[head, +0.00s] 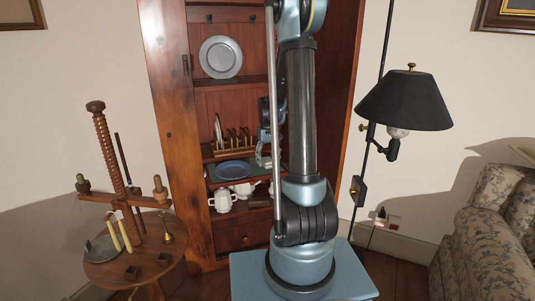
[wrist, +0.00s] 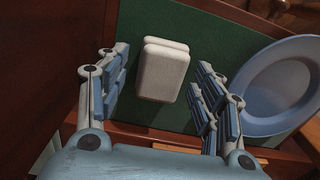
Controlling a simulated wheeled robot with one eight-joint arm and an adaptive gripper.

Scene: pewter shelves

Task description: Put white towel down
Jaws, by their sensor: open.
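The white towel (wrist: 163,72) is a folded, rounded block of two layers on a green shelf surface (wrist: 215,40) in the wrist view. My gripper (wrist: 161,62) is open, with one finger on each side of the towel. Gaps of green show between the towel and both fingers, so neither finger appears to touch it. In the head view my gripper (head: 265,150) reaches into the wooden cabinet, partly hidden by my arm. I cannot make out the towel clearly there.
A blue plate (wrist: 275,88) lies just right of my right finger; it also shows in the head view (head: 233,169). Cabinet walls and a shelf edge (wrist: 165,137) bound the space.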

